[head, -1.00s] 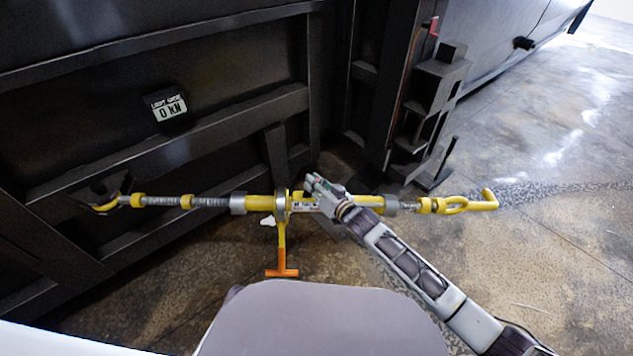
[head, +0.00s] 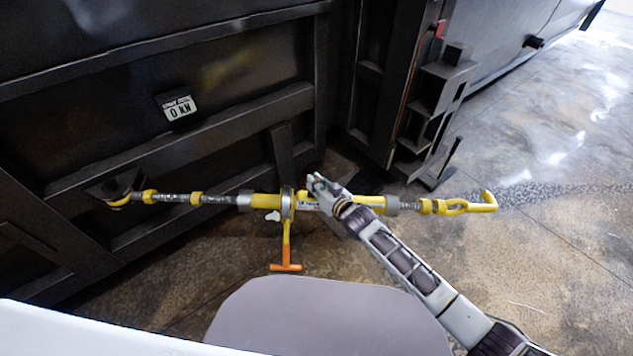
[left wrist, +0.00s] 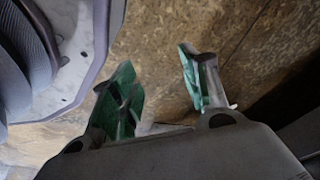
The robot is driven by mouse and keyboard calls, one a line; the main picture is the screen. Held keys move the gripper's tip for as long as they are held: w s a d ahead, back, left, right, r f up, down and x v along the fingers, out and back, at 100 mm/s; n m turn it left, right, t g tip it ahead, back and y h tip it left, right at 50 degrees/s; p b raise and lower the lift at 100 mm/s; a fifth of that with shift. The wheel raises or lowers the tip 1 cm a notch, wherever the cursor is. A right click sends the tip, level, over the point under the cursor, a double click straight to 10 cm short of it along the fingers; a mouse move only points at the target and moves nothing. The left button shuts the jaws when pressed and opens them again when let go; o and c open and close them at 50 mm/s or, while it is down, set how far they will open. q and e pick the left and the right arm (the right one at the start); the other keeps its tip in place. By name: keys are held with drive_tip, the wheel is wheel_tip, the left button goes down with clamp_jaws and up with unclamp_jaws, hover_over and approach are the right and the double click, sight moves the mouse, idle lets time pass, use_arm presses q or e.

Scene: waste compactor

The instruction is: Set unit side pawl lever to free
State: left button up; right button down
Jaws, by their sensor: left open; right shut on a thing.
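A ratchet turnbuckle with a yellow body (head: 264,201) runs roughly level across the head view. Its left hook (head: 120,199) sits at a bracket on the dark container; its right hook (head: 487,202) hangs free. A ratchet handle with an orange T-grip (head: 285,267) points down from the ratchet collar (head: 287,203). My right gripper (head: 318,186) is shut on the turnbuckle body just right of the collar. It hides part of the body, and I cannot make out the small pawl lever. My left gripper (left wrist: 160,92) is open and empty in the left wrist view, above the floor.
The dark container wall (head: 60,120) with a load gauge reading 0 kN (head: 178,107) stands behind the turnbuckle. A black post with brackets (head: 432,110) stands at the back right. The floor (head: 560,260) on the right is clear.

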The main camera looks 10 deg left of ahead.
drive_tip(key=shift+a+r+n+h+p, duration=0.1)
drive_tip(key=shift+a+n+h+p, duration=0.2)
drive_tip(key=shift+p, duration=0.65)
use_arm(q)
drive_tip(key=s+a+f+p, duration=0.1)
drive_tip(key=s+a+f, duration=0.3)
drive_tip(key=s, duration=0.2)
drive_tip(key=shift+a+f+p, duration=0.2)
drive_tip(key=shift+f+p, duration=0.1)
use_arm(e)
drive_tip(key=shift+a+n, duration=0.25)
drive_tip(key=shift+n, duration=0.05)
use_arm(q)
drive_tip(key=shift+s+a, duration=0.1)
drive_tip(key=shift+s, duration=0.1)
use_arm(e)
drive_tip(key=shift+h, duration=0.3)
drive_tip(key=c, duration=1.5)
unclamp_jaws()
drive_tip(key=shift+o, duration=0.2)
